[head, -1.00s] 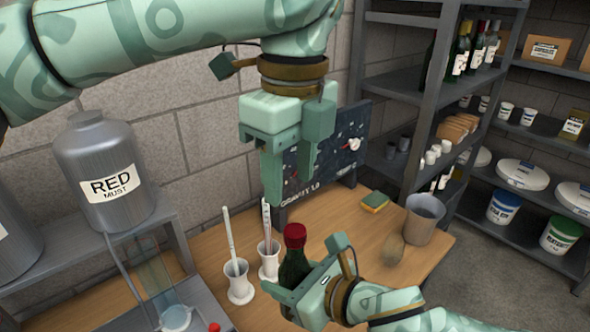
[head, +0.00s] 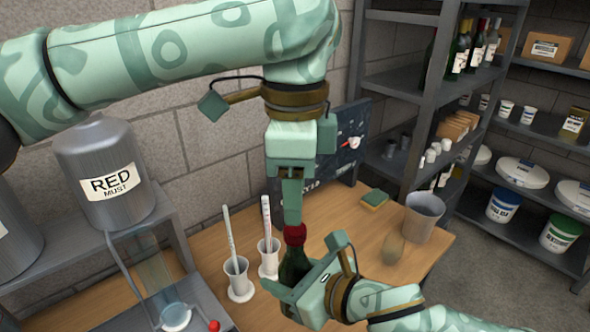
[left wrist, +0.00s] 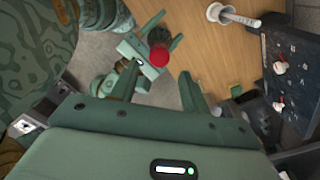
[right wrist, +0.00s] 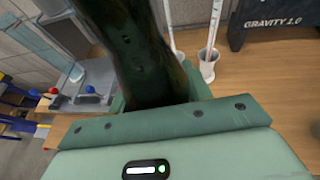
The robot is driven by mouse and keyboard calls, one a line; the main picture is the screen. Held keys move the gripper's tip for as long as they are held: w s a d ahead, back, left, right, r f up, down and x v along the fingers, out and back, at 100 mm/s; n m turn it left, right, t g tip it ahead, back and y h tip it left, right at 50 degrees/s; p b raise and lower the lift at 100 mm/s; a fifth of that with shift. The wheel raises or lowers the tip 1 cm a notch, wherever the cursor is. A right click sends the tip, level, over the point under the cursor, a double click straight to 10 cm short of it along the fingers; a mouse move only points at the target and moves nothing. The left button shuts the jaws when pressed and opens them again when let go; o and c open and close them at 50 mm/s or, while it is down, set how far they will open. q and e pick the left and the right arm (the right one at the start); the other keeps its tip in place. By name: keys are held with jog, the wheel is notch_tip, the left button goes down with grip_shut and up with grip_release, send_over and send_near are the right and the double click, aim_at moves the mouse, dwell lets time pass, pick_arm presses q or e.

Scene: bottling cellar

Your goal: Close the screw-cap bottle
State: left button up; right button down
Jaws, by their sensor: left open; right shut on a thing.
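The dark green bottle (head: 291,268) stands upright in my right gripper (head: 303,288), which is shut on its body. A red cap (head: 295,234) sits on top of the bottle; I cannot tell how tight it is. My left gripper (head: 292,216) points down right over the cap. In the left wrist view its jaws (left wrist: 158,73) are apart, with the red cap (left wrist: 159,55) showing between the fingertips. I cannot tell whether they touch it. In the right wrist view the bottle (right wrist: 142,45) fills the space between the fingers, with its top out of frame.
Two white cups (head: 239,280) (head: 268,258) with tall sticks stand left of the bottle. A grey bucket (head: 424,218), a sponge (head: 374,198) and a dark panel (head: 340,150) are at the table's back. A stand with a glass cylinder (head: 160,285) is at left.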

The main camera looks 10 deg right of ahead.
pick_arm(q)
jog(key=shift+f, duration=2.65)
grip_shut()
jog(key=shift+o, duration=0.7)
grip_release()
notch_tip(320, 180, up, 12)
jog(key=shift+w, duration=0.15)
